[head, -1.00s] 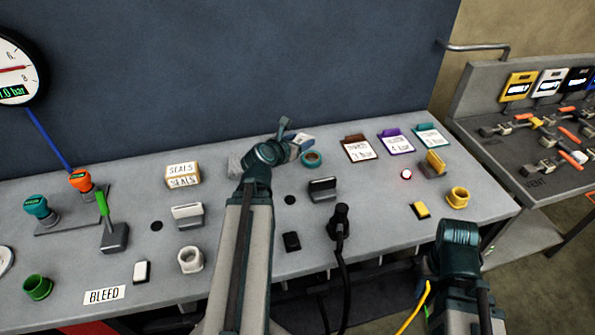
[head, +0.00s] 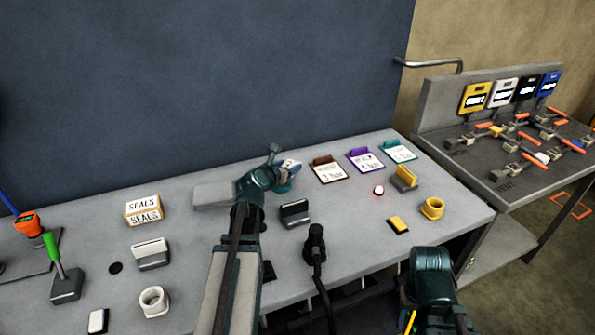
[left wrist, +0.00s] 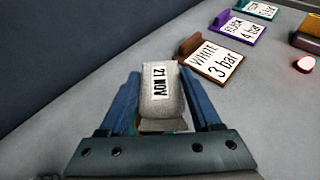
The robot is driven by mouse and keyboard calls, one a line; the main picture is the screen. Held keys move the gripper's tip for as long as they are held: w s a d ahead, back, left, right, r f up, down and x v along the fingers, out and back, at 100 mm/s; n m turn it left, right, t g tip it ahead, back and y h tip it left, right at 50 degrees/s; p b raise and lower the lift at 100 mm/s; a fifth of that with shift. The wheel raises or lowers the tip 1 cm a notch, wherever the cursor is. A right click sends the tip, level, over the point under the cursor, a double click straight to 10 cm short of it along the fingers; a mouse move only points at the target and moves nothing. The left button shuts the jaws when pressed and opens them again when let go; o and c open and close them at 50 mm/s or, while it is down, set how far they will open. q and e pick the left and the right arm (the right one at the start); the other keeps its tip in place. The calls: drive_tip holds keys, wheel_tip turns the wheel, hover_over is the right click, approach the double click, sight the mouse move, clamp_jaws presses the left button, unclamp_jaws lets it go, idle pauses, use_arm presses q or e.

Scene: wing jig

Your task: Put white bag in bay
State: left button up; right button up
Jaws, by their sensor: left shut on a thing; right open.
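My left gripper (head: 287,166) is above the far part of the grey bench. In the left wrist view its two fingers (left wrist: 165,103) are shut on a grey, bag-like piece (left wrist: 160,105) with a white "21 NOV" label facing the camera. I take this for the white bag, though it looks grey. In the head view the piece is small and partly covered by the gripper. I cannot make out which place is the bay. My right arm shows at the lower right, but its fingers are not visible.
A flat grey block (head: 212,195) lies left of the gripper. Brown (head: 328,170), purple (head: 365,161) and teal (head: 398,151) label cards stand to the right; the brown one reads "WHITE 3 bar". A black holder (head: 295,212) is in front. A second bench (head: 455,175) carries clamps and coloured tags.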

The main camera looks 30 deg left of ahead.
sight(297, 161)
use_arm(q)
drive_tip(key=shift+w+d+f, duration=0.1)
drive_tip(key=shift+w+d, duration=0.1)
drive_tip(key=shift+w, duration=0.65)
drive_tip(key=shift+w+d+f, duration=0.1)
drive_tip(key=shift+w+d, duration=0.1)
drive_tip(key=shift+w, duration=0.65)
drive_tip(key=shift+w+d+f, duration=0.1)
drive_tip(key=shift+w+d, duration=0.1)
drive_tip(key=shift+w, duration=0.65)
drive_tip(key=f+b, duration=0.2)
drive_tip(key=b, duration=0.1)
drive_tip(key=shift+w+d+f, duration=0.15)
drive_tip(key=shift+w+f, duration=0.2)
drive_tip(key=shift+f, duration=0.05)
drive_tip(key=shift+f+b, duration=0.35)
drive_tip(key=shift+b, duration=0.15)
drive_tip(key=shift+f, duration=0.15)
drive_tip(key=o, duration=1.4)
